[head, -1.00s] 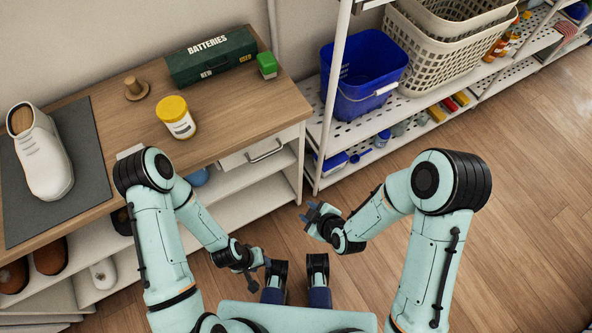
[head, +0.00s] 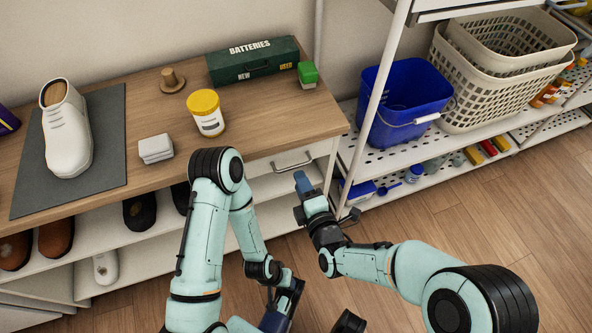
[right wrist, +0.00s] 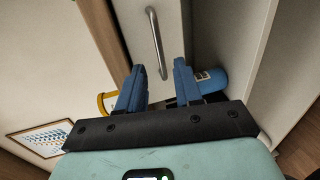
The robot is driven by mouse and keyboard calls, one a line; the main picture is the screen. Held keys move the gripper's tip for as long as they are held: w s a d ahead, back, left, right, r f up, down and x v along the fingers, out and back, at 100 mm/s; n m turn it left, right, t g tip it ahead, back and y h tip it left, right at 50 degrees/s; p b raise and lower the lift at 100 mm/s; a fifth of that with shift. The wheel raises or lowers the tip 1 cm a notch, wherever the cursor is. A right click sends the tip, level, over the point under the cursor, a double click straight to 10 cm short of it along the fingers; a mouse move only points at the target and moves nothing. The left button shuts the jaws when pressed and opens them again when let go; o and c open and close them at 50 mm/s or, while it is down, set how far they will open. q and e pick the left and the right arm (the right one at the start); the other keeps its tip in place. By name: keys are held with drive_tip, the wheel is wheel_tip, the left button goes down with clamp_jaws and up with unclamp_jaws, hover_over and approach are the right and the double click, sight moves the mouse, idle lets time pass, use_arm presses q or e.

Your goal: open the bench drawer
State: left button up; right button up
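The bench drawer (head: 268,169) has a white front under the right end of the wooden bench top (head: 238,130) and looks closed. Its metal bar handle (head: 292,160) also shows in the right wrist view (right wrist: 156,42), upright in that picture, just beyond the fingertips. My right gripper (head: 304,192) is close in front of the drawer, near the handle. In the right wrist view its two blue fingers (right wrist: 158,72) are apart with nothing between them; they look not to touch the handle. My left gripper (head: 278,280) is low in front of the bench; its fingers are unclear.
On the bench top are a green batteries box (head: 253,61), a yellow-lidded jar (head: 206,113), a white stack (head: 155,149) and a white shoe (head: 67,130) on a grey mat. A metal shelf post (head: 378,92) stands just right of the drawer, with a blue bucket (head: 406,105) behind.

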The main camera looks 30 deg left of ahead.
drive_tip(key=x, duration=0.5)
drive_tip(key=shift+w+a+f, duration=0.1)
drive_tip(key=shift+w+a, duration=0.05)
clamp_jaws()
idle(1.3)
